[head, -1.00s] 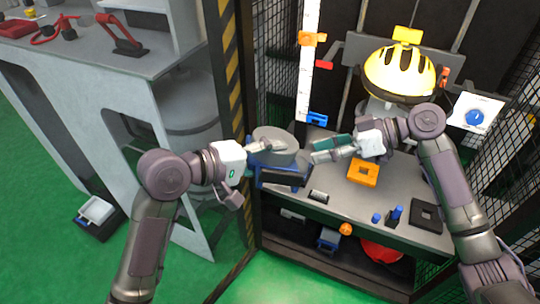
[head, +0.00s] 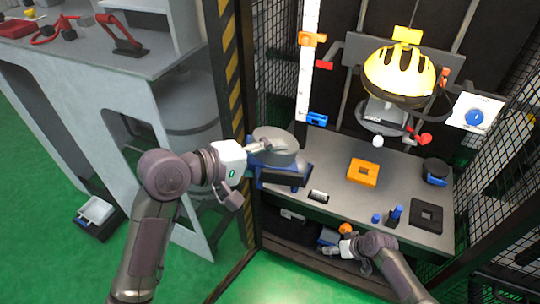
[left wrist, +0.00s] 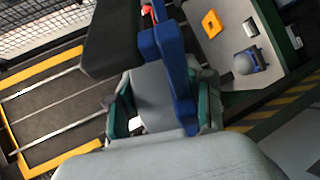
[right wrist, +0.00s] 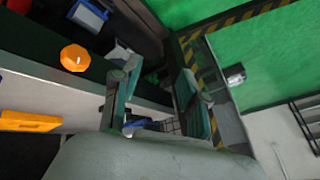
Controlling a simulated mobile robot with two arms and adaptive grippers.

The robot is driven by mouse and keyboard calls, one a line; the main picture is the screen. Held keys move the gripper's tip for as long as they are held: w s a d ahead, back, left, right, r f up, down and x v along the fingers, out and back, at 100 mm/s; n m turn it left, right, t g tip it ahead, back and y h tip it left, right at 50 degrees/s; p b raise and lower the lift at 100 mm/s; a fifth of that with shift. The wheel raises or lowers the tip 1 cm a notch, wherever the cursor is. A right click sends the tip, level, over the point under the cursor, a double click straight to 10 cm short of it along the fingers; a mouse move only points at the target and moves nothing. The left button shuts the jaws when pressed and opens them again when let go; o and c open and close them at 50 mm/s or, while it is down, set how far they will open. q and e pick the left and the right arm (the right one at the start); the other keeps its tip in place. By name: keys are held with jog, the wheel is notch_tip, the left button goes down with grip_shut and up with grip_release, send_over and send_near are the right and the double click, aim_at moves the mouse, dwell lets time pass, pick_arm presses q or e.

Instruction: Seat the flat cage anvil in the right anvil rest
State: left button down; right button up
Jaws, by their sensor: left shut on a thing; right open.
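My left gripper (head: 262,146) is shut on a piece with a flat round grey top (head: 275,139), blue parts and a black block, which I take for the flat cage anvil. It is at the left end of the grey bench. In the left wrist view its blue part (left wrist: 172,70) crosses the fingers (left wrist: 165,112). Its underside is hidden. My right gripper (head: 332,250) is open and empty, low at the bench's front; it also shows in the right wrist view (right wrist: 155,100). I cannot tell for certain which bench fitting is the right anvil rest.
The grey bench (head: 335,160) carries an orange square frame (head: 362,172), a black square plate (head: 427,216), a dark round piece with blue (head: 436,171) and blue pegs (head: 395,215). A yellow helmet (head: 400,72) hangs above. Mesh walls stand either side.

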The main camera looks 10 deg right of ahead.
jog(key=s+f+g+h, duration=0.1)
jog(key=s+f+h, duration=0.1)
jog(key=s+f, duration=0.7)
jog(key=s+a+f+g, duration=0.1)
jog(key=s+f, duration=0.3)
jog(key=s, duration=0.6)
jog(key=s+a+f+n+h, duration=0.1)
jog(key=s+f, duration=0.3)
jog(key=s, duration=0.6)
jog(key=s+a+f+g, duration=0.1)
jog(key=s+f, duration=0.3)
jog(key=s, duration=0.6)
jog(key=shift+s+g+h, duration=0.3)
jog(key=shift+h, duration=0.1)
